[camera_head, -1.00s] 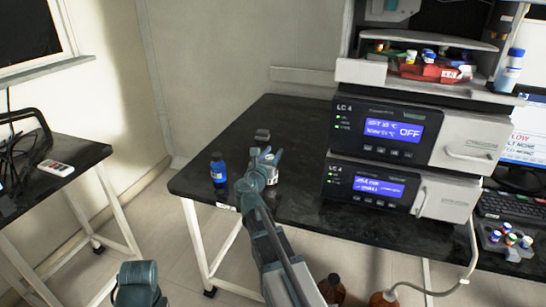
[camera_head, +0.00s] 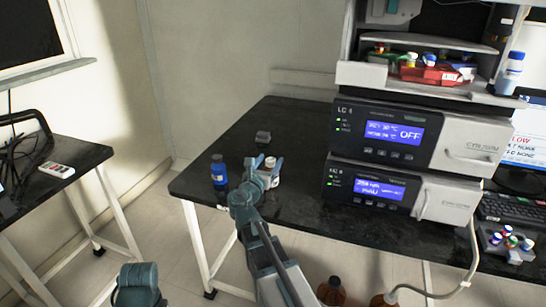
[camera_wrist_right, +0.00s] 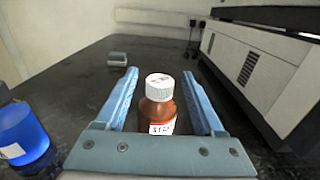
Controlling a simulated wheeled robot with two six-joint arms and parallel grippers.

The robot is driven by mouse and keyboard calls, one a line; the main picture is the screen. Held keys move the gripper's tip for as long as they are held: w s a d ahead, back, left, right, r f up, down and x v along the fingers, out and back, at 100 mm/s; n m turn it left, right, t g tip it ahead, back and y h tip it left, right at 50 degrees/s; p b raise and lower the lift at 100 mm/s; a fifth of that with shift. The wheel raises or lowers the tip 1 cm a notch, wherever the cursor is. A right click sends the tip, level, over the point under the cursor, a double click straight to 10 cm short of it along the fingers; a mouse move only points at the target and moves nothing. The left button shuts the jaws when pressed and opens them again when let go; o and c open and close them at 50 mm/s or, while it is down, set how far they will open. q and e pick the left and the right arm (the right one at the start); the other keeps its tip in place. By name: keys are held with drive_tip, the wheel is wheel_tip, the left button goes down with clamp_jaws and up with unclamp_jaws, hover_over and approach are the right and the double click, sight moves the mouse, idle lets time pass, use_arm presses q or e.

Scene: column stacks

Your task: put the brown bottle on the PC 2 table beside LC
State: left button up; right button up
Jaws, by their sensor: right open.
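The brown bottle (camera_wrist_right: 160,108) has a white cap and a white and red label. It stands upright on the black table (camera_head: 285,125), to the left of the stacked LC units (camera_head: 385,130). My right gripper (camera_head: 266,163) is open around it. In the right wrist view the bottle is between the two blue fingers (camera_wrist_right: 165,92), with a gap on each side. In the head view the fingers and wrist partly hide the bottle, and its white cap (camera_head: 270,161) shows.
A blue bottle (camera_head: 218,170) stands close to the left of my right gripper. A small grey object (camera_head: 263,137) lies behind it. A vial rack (camera_head: 510,242) and keyboard (camera_head: 514,208) are at the right. Brown bottles (camera_head: 331,291) stand on the floor below.

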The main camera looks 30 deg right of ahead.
drive_tip(key=v, duration=0.7)
drive_tip(key=shift+s+a, duration=0.25)
drive_tip(key=shift+a, duration=0.05)
drive_tip(key=s+a+m+g+y+p, duration=0.4)
drive_tip(key=s+a+m+p, duration=0.2)
drive_tip(key=a, duration=0.3)
drive_tip(key=s+a+r+m+g+y+p, duration=0.1)
drive_tip(key=s+a+m+g+y+p, duration=0.3)
drive_tip(key=s+a+m+p, duration=0.3)
drive_tip(key=s+a+m+g+y+p, duration=0.4)
drive_tip(key=s+a+m+p, duration=0.3)
drive_tip(key=a, duration=0.5)
drive_tip(key=m+p, duration=0.2)
drive_tip(key=p, duration=0.1)
drive_tip(key=shift+a+r, duration=0.2)
drive_tip(key=shift+r, duration=0.1)
drive_tip(key=shift+w, duration=0.1)
